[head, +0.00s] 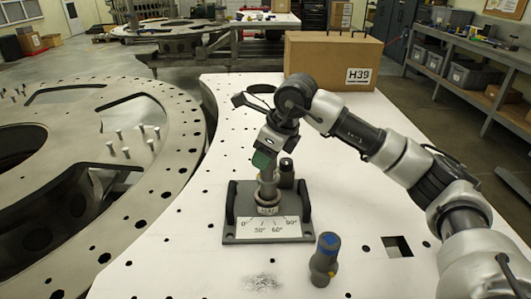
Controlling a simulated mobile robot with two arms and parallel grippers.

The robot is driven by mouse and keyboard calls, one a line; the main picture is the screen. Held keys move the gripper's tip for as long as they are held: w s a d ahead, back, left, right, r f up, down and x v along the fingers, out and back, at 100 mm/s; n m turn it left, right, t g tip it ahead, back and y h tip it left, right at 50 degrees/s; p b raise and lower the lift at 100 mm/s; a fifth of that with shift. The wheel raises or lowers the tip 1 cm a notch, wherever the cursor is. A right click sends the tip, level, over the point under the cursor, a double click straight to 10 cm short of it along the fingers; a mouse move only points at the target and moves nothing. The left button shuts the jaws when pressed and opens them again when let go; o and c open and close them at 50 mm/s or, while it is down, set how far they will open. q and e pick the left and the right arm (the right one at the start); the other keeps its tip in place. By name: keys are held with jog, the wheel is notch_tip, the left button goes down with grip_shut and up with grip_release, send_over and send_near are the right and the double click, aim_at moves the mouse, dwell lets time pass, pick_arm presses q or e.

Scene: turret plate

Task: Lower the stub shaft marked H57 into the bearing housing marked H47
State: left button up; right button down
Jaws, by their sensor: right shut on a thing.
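My right gripper (265,158) comes in from the right and points down. It is shut on a metallic shaft (268,187), taken to be the stub shaft H57; no mark on it is readable. The shaft is roughly upright, its lower end at a round collar, taken to be the bearing housing H47 (267,210), whose small label is too blurred to read. I cannot tell whether the shaft is inside the collar or just above it. The housing sits on a grey base plate (240,238) with an angle scale from 0° to 90°. My left gripper is not in view.
A dark handle stands on each side of the base plate. A dark cylinder (286,172) stands just behind the shaft. A grey, blue-topped cylinder (325,262) stands at front right. A cardboard box marked H39 (320,62) is at the back. A large metal ring (165,190) lies left.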

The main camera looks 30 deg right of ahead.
jog(key=shift+f+b, duration=1.6)
jog(key=shift+f, duration=0.45)
jog(key=c, duration=0.6)
grip_release()
jog(key=shift+o, duration=0.3)
jog(key=shift+f, duration=0.15)
jog(key=b+v, duration=0.1)
jog(key=v, duration=1)
